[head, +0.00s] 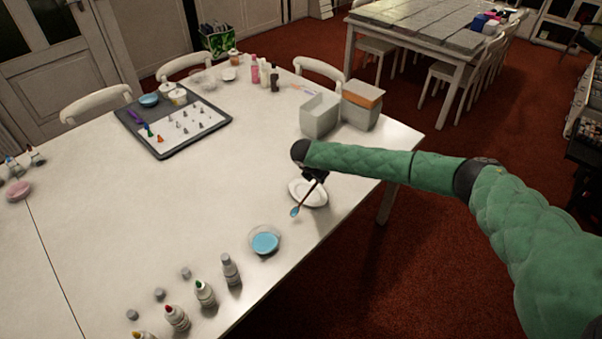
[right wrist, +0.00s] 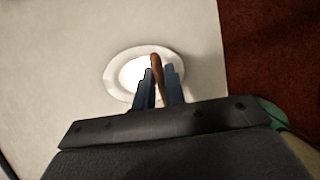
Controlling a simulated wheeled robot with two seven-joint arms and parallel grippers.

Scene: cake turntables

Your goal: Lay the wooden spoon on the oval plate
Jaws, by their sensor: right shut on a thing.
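My right gripper (head: 314,174) is shut on the wooden spoon (head: 305,199), whose bowl end carries blue and points down to the left. The spoon's brown handle also shows between the fingers in the right wrist view (right wrist: 156,66). The white oval plate (head: 318,196) lies on the table under the gripper, and the spoon crosses over it in the head view. In the right wrist view the plate (right wrist: 115,88) lies beyond the fingertips. I cannot tell whether the spoon touches the plate. My left gripper is not in view.
A bowl of blue stuff (head: 265,242) stands nearer me, beside several bottles (head: 205,294). Grey bins (head: 320,116) stand behind the plate. A dark tray (head: 170,148) with piping tips lies at the far left. The table (head: 150,220) is clear in the middle.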

